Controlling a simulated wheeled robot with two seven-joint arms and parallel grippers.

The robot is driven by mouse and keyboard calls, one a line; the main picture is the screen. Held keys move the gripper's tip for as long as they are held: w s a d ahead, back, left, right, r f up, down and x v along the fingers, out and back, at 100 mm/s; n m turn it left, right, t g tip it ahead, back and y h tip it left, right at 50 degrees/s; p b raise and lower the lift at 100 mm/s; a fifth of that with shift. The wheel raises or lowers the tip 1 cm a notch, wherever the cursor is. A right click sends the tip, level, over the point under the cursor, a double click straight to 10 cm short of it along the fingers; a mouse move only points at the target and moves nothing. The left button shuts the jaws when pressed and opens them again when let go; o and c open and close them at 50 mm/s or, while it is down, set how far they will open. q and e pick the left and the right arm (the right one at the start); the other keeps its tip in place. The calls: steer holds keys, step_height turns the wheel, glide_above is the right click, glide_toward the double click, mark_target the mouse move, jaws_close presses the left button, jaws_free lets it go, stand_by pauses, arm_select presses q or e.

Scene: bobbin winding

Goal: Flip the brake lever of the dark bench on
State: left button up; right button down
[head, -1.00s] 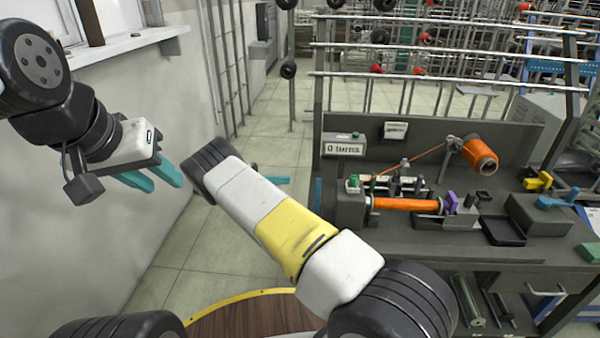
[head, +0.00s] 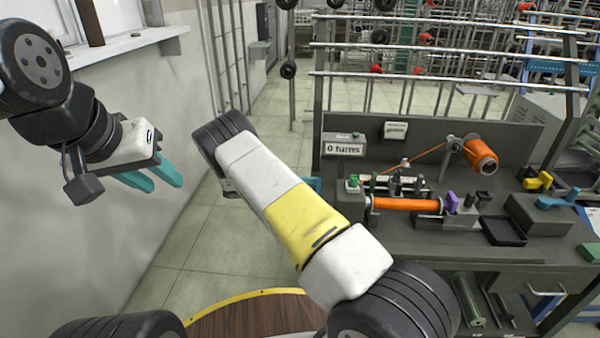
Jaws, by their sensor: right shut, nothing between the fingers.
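The dark bench (head: 410,238) stands at the right, with an orange rod (head: 405,204) lying along its top and an orange spool (head: 481,155) on a stand. A blue handle (head: 558,200) and a yellow one (head: 538,182) sit at its right end. A small green knob (head: 352,181) sits at its left end. I cannot tell which of these is the brake lever. My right gripper (head: 314,184) shows only as a bit of teal finger by the bench's left end, shut and mostly hidden behind my arm. My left gripper (head: 158,180) is open and empty by the wall.
A sign reading "0 turns" (head: 344,149) stands on the bench's back panel. A black tray (head: 503,231) and a green block (head: 590,252) are on the bench top. Metal racks (head: 440,45) stand behind.

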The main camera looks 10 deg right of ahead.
steer(key=shift+s+a+r, duration=0.1)
steer(key=shift+s+r, duration=0.05)
steer(key=shift+s, duration=0.25)
